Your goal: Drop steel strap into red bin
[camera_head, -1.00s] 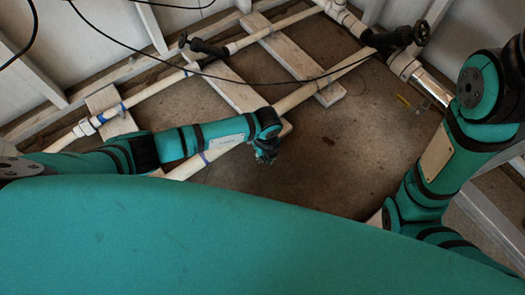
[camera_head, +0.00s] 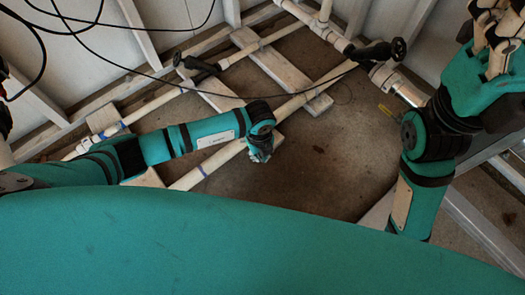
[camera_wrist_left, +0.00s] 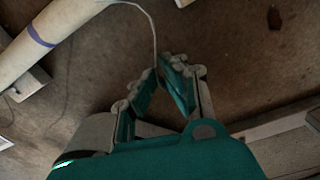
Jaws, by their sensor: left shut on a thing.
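My left gripper (camera_head: 260,153) hangs over the concrete floor at the middle of the head view. In the left wrist view its fingers (camera_wrist_left: 160,72) are closed together on a thin, curved grey steel strap (camera_wrist_left: 153,30). The strap rises from the fingertips and bends to the left near the top edge. I cannot make it out clearly in the head view. My right gripper (camera_head: 492,40) is at the upper right, partly cut off, and its fingertips are unclear. No red bin shows in these frames.
White pipes (camera_head: 310,93) with blue bands run over boards (camera_head: 290,72) on the floor. Black-handled valves (camera_head: 380,50) stand on them at the back. A black cable (camera_head: 205,73) crosses above. Brown floor (camera_head: 335,150) lies clear to the right of my left gripper. A metal frame (camera_head: 480,225) is at the right.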

